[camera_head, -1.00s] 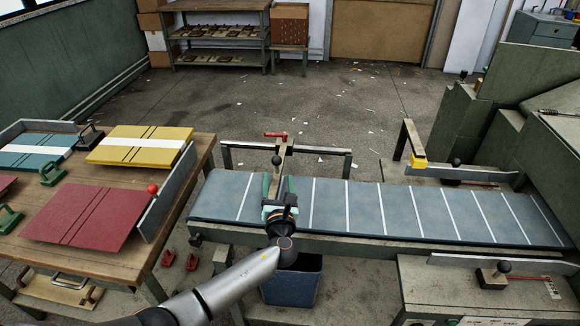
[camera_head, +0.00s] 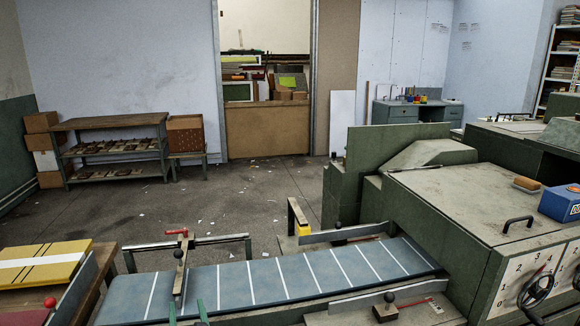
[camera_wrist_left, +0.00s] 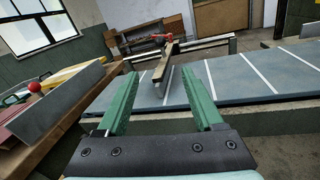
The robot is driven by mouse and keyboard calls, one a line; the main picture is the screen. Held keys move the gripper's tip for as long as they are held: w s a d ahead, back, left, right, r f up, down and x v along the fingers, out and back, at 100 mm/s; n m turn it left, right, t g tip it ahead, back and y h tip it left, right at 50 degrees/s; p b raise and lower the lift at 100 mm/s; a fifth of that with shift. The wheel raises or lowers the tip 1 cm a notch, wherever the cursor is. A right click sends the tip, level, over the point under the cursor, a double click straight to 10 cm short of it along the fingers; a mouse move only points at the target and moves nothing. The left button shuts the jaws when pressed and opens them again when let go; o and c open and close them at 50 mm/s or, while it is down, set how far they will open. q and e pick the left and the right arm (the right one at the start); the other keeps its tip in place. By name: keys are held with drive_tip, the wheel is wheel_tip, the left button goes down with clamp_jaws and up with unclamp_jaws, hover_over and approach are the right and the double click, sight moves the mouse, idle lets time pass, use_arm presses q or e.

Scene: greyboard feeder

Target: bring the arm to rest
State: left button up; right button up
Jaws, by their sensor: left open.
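My left gripper (camera_head: 187,312) shows only as two green fingertips at the bottom edge of the head view, over the near edge of the blue feed belt (camera_head: 235,284). In the left wrist view its two green fingers (camera_wrist_left: 161,98) stand wide apart with nothing between them. The belt (camera_wrist_left: 235,80) with its white lines lies beyond and to the right of the fingers. The wooden bar with a red handle (camera_wrist_left: 163,62) stands past the fingertips, apart from them. The rest of the left arm is out of the head view. My right gripper is in neither view.
A wooden table with a yellow board (camera_head: 40,268) and a red ball-topped guide (camera_head: 50,302) is at the left. The green feeder machine (camera_head: 440,205) fills the right. A side stop with a black knob (camera_head: 386,308) stands at the belt's near side. The floor behind is open.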

use_arm(q)
drive_tip(key=s+d+f+n+g+h, duration=0.3)
drive_tip(key=s+f+n, duration=0.4)
drive_tip(key=s+f, duration=0.15)
drive_tip(key=s+d+f+n+g+h, duration=0.2)
drive_tip(key=s+f+n+g+h, duration=0.1)
drive_tip(key=s+f+n, duration=0.5)
drive_tip(key=s+d+n+g+h+p, duration=0.1)
drive_tip(key=s+d+n+h, duration=0.2)
drive_tip(key=s+n, duration=1.3)
drive_tip(key=shift+s+r+h, duration=0.15)
drive_tip(key=shift+s+h, duration=0.25)
drive_tip(key=shift+s, duration=0.45)
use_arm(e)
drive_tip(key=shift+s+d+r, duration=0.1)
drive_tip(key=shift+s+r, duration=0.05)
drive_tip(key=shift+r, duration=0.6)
